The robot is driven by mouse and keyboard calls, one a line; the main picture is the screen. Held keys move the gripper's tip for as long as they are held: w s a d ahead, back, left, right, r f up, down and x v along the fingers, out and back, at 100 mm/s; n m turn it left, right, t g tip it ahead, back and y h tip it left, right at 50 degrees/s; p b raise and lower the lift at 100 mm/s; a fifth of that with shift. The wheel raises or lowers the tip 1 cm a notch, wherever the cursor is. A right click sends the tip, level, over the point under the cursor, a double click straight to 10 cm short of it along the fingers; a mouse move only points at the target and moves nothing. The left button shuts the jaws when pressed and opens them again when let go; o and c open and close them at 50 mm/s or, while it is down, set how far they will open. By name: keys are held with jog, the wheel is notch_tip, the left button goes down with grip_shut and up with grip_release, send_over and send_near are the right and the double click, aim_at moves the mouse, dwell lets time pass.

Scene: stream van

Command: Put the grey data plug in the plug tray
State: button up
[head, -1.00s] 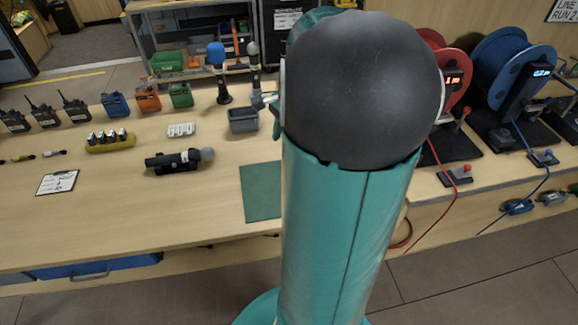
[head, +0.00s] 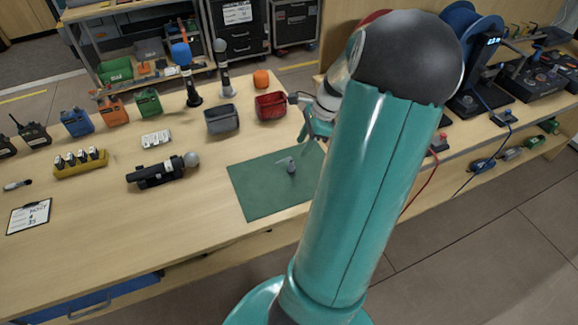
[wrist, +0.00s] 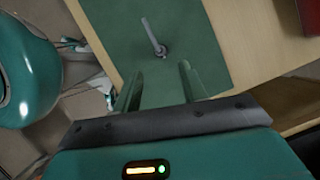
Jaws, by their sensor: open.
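A small grey piece (head: 291,166), apparently the grey data plug, sits on the green mat. It has a short round body and a thin stem. In the wrist view the grey piece (wrist: 154,38) lies beyond my fingertips, apart from them. My gripper (wrist: 160,76) is open and empty over the near part of the mat. In the head view my gripper (head: 312,132) is partly hidden behind my arm, near the mat's back right. A grey open bin (head: 222,119) and a red open bin (head: 270,105) stand behind the mat; I cannot tell which is the plug tray.
The green mat (head: 252,190) lies near the bench's right end. Cable reels (head: 470,35) stand right.

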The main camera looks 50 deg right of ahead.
aim_at(292, 161)
jog(key=x, duration=0.4)
jog(key=shift+f, duration=0.2)
jog(key=x, duration=0.5)
jog(key=shift+w+a+r, duration=0.1)
jog(key=shift+w, duration=0.05)
grip_shut()
jog(key=shift+r, duration=0.45)
notch_tip(292, 161, up, 2)
jog(key=shift+r, duration=0.15)
jog(key=s+a+r, duration=0.3)
jog(key=s+r, duration=0.7)
jog(key=s, duration=0.3)
jog(key=shift+s+a, duration=0.25)
jog(key=shift+s, duration=0.05)
